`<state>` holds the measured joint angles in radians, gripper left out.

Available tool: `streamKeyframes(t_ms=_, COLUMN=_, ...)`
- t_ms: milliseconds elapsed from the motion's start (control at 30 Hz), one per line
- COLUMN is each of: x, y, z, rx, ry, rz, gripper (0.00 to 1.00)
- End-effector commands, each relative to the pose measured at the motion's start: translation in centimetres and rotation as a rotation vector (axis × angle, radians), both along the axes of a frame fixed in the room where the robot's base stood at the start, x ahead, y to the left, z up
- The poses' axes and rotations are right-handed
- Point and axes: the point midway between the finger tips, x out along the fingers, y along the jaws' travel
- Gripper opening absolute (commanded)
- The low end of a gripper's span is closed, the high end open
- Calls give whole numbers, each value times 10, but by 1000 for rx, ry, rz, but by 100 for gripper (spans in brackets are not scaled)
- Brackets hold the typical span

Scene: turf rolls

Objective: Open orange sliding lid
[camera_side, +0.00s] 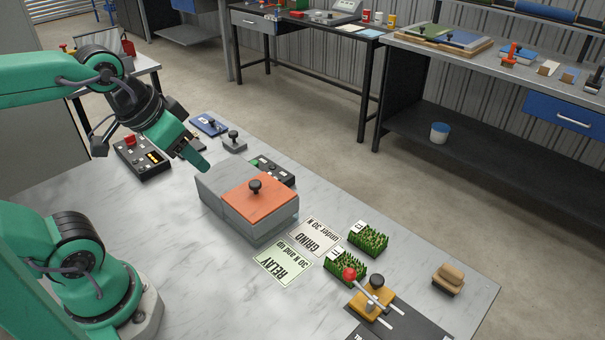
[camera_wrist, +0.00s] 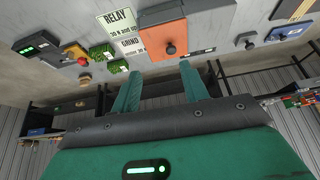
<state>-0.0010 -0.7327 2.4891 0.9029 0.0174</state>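The orange lid (camera_side: 260,200) lies flat on the right part of a grey box (camera_side: 262,233) and has a dark knob (camera_side: 255,185) standing on top. The left part of the box top is plain grey. The lid also shows in the wrist view (camera_wrist: 160,34), with its knob (camera_wrist: 170,48) near the lower edge. My gripper (camera_side: 196,160) is above and behind the left end of the box, apart from the lid and knob. In the wrist view my gripper (camera_wrist: 161,70) has its two green fingers spread, with nothing between them.
RELAY (camera_side: 284,262) and GRIND (camera_side: 313,237) cards lie right of the box. Beyond them are two turf pieces (camera_side: 368,238) (camera_side: 345,266) and a red-knobbed lever (camera_side: 349,273). A control box (camera_side: 143,157) and a dark panel (camera_side: 273,170) stand behind. The front marble is clear.

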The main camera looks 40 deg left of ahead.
Motion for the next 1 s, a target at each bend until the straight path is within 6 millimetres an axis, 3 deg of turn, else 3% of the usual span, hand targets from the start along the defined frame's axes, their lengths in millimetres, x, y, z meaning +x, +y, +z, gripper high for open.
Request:
streamKeyframes(t_ms=267, x=21, y=2, z=-1, rx=53, ry=79, rz=-103, gripper=48)
streamKeyframes(t_ms=567, x=60, y=7, z=-10, rx=124, ry=207, rz=-295, gripper=48)
streamKeyframes(t_ms=1000, x=118, y=15, z=-45, rx=179, ry=384, rz=-597, gripper=48)
